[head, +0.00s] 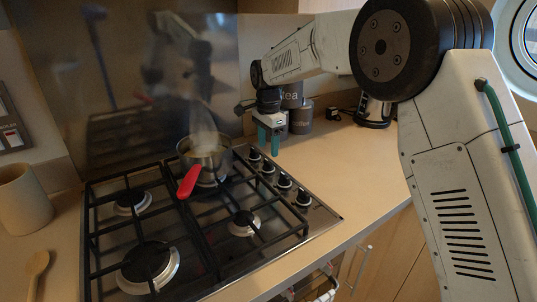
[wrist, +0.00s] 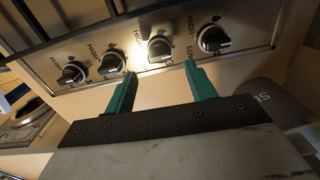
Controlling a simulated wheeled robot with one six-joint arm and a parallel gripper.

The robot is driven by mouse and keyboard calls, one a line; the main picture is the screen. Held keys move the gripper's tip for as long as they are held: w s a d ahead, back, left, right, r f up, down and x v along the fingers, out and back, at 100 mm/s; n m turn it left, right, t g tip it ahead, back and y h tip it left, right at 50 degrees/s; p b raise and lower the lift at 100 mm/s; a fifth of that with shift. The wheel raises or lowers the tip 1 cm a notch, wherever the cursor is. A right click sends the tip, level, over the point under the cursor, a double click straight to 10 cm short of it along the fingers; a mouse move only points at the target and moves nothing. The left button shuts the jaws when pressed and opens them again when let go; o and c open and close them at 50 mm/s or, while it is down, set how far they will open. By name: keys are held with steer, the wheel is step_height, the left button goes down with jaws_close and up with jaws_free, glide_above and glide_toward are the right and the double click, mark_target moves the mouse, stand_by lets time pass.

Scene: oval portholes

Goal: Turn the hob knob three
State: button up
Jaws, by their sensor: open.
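The hob's row of black knobs runs along its right side in the head view. In the wrist view the knobs are a far-left knob (wrist: 72,73), a second (wrist: 111,64), a brightly lit third (wrist: 160,48) and a far-right one (wrist: 213,39). No knob numbers can be read. My gripper (wrist: 160,69) is open and empty, its teal fingers apart, with the lit knob just beyond and between the tips. It does not appear to touch any knob. In the head view my gripper (head: 269,148) points down near the back end of the row.
A steaming pot (head: 206,155) with a red handle (head: 188,182) sits on a rear burner close to my gripper. Dark canisters (head: 301,118) and a kettle (head: 373,111) stand behind. The counter (head: 350,175) right of the hob is clear.

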steer(key=shift+r, duration=1.35)
steer(key=shift+n, duration=0.3)
